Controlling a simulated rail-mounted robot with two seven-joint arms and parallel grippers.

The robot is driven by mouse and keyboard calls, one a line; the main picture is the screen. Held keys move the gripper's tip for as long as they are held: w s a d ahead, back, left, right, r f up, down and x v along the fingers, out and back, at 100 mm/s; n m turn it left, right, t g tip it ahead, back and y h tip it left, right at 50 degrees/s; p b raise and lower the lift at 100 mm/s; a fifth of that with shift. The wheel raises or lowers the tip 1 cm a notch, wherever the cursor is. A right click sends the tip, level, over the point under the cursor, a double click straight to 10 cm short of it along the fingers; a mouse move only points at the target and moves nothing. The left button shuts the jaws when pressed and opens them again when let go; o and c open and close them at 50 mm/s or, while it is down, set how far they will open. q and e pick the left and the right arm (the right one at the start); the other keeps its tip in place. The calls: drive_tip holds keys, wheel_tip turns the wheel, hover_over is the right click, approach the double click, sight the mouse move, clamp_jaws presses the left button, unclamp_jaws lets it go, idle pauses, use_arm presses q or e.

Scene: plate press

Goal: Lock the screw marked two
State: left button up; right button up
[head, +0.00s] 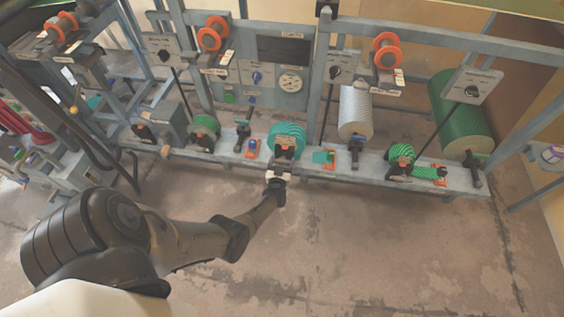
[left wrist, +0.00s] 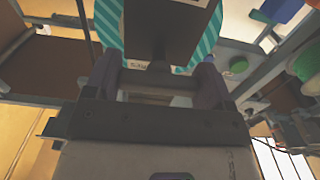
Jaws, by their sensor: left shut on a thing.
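My left gripper (head: 279,174) reaches the front edge of the press bench, just below the teal striped roll (head: 287,130). In the left wrist view, the two fingers (left wrist: 158,78) are shut on a part at the dark block (left wrist: 160,30), probably the screw's handle. My right gripper is in neither view.
The grey bench (head: 345,172) carries several other dark fittings and rolls, including a green striped roll (head: 401,155). A white roll (head: 356,112) and a large green roll (head: 460,110) stand behind. A panel with a gauge (head: 291,82) is above. The floor in front is clear.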

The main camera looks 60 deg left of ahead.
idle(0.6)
use_arm(q)
drive_tip(key=o, duration=0.9)
drive_tip(key=shift+s+d, duration=0.2)
drive_tip(key=shift+d, duration=0.05)
drive_tip(key=shift+p+v, duration=2.6)
drive_tip(key=shift+v, duration=4.05)
